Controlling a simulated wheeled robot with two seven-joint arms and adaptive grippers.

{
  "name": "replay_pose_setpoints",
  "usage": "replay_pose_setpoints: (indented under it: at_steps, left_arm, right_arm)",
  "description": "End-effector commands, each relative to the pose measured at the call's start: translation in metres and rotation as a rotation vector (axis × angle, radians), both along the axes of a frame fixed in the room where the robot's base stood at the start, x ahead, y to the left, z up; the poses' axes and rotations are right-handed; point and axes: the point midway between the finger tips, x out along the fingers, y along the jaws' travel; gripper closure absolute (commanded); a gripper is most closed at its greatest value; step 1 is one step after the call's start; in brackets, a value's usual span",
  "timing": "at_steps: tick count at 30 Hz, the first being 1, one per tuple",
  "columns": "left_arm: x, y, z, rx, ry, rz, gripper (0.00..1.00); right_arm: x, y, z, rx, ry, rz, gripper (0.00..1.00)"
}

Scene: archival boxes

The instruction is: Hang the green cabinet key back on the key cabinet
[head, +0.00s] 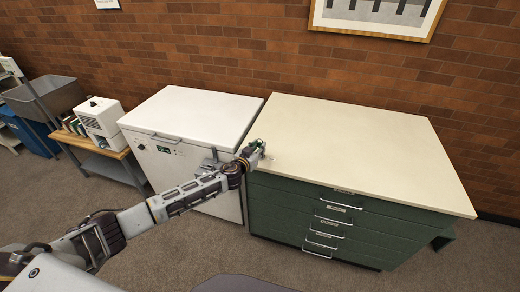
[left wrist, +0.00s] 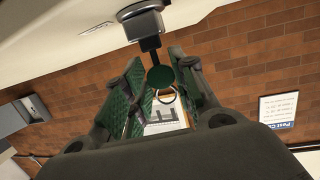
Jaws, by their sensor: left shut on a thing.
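My left gripper (head: 257,150) is above the seam between the white chest and the green drawer cabinet in the head view. In the left wrist view its green-padded fingers (left wrist: 160,90) are closed around a small green disc with a pale ring, which I take as the green cabinet key (left wrist: 160,77). A dark stem and a grey block show just above the disc; I cannot tell whether they belong to the key. The fingers hide part of it. I cannot identify the key cabinet for certain in either view. My right gripper is not in view.
The green drawer cabinet (head: 340,222) has a bare cream top (head: 360,140). The white chest (head: 190,118) stands beside it. A bench with a white machine (head: 101,122) is at left. A grey box (left wrist: 22,114) shows on the brick wall in the left wrist view.

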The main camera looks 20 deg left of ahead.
Motion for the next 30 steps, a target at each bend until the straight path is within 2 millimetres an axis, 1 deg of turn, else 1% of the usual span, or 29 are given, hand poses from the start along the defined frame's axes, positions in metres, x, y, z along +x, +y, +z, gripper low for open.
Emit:
replay_pose_setpoints:
  at_steps: [9, 30]
  left_arm:
    - [0.000, 0.000, 0.009, -0.001, -0.001, 0.000, 0.90]
    - [0.000, 0.000, 0.026, -0.001, 0.000, 0.000, 0.90]
  right_arm:
    - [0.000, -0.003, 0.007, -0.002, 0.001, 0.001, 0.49]
    - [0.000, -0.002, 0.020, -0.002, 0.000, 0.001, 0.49]
